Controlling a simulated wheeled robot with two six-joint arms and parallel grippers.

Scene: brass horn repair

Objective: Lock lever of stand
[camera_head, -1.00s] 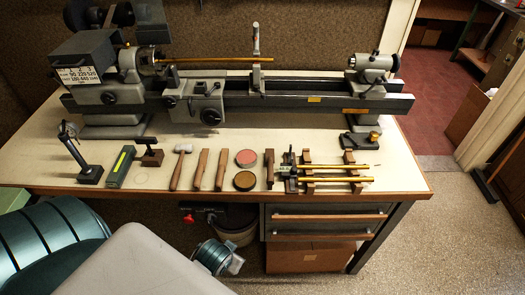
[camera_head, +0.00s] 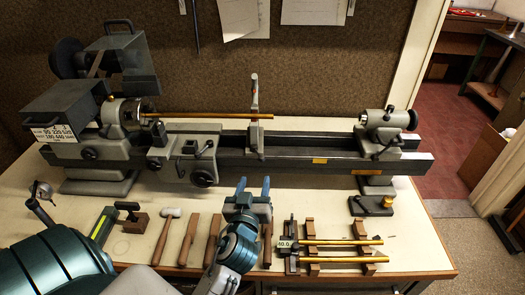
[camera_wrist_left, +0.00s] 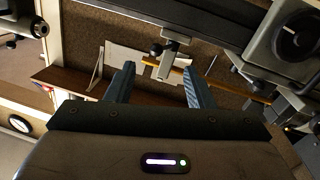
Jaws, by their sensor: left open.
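A grey upright stand (camera_head: 257,125) rises from the lathe bed, beside the brass rod (camera_head: 215,116). Its slim upper part (camera_head: 254,90) leans slightly; I cannot tell for sure which part is the lever or whether it is locked. My left gripper (camera_head: 253,184) is open and empty in front of the bed, its two blue fingers pointing toward the stand, apart from it. In the left wrist view, the stand (camera_wrist_left: 178,45) and a small dark knob (camera_wrist_left: 156,49) show beyond and between the open fingers (camera_wrist_left: 159,82). My right gripper is not in view.
The lathe headstock (camera_head: 118,115) is at left and the tailstock (camera_head: 385,122) at right. A dial stand (camera_head: 42,195), a mallet (camera_head: 166,235), wooden tools and brass rods on supports (camera_head: 340,242) lie along the front.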

